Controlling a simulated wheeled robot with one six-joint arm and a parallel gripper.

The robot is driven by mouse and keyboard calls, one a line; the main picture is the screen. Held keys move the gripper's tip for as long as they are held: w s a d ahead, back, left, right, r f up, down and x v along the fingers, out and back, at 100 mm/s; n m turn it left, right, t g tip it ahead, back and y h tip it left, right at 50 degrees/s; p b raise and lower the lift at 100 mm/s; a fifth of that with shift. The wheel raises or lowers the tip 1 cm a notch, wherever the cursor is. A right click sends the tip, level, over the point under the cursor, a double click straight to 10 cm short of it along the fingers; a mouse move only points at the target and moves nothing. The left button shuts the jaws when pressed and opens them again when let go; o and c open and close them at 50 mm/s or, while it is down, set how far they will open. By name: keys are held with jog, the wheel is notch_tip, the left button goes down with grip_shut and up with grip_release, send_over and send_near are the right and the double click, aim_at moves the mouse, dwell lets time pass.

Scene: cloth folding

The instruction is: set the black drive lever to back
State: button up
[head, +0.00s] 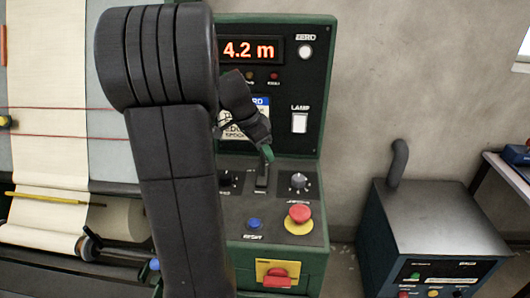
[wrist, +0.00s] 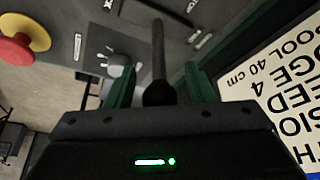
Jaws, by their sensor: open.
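The black drive lever (head: 262,174) stands up from the sloping control panel, roughly upright, its top close to my gripper. My gripper (head: 267,153) is at the lever's upper end, with green fingers. In the wrist view, my gripper (wrist: 160,68) is open, with one finger on each side of the black lever (wrist: 158,48). The lever's rounded knob lies between the fingers with a gap on both sides. The lever's base and slot are partly hidden in the head view.
A red emergency button (head: 299,213), a blue button (head: 254,224) and a grey knob (head: 298,181) sit on the panel (head: 318,228) near the lever. A display (head: 249,50) reads 4.2 m. A cloth roll (head: 40,243) is at left, a dark cabinet (head: 436,215) at right.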

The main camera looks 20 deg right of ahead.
jog(key=shift+x, duration=0.95)
jog(key=shift+c, duration=0.2)
grip_shut()
jog(key=shift+f+b, duration=0.15)
jog(key=shift+b, duration=0.35)
jog(key=s+t+b, duration=0.1)
jog(key=b, duration=0.4)
jog(key=s+a+t+h+b, duration=0.1)
jog(key=b, duration=0.4)
jog(key=s+t+h+b, duration=0.1)
jog(key=t+b, duration=0.1)
jog(key=b, duration=0.4)
jog(key=shift+s+a+f+m, duration=0.25)
jog(key=shift+a+f+m, duration=0.15)
jog(key=shift+s+a+h+b, duration=0.1)
jog(key=shift+s+h+b, duration=0.2)
jog(key=shift+b, duration=0.65)
jog(key=shift+r, duration=0.1)
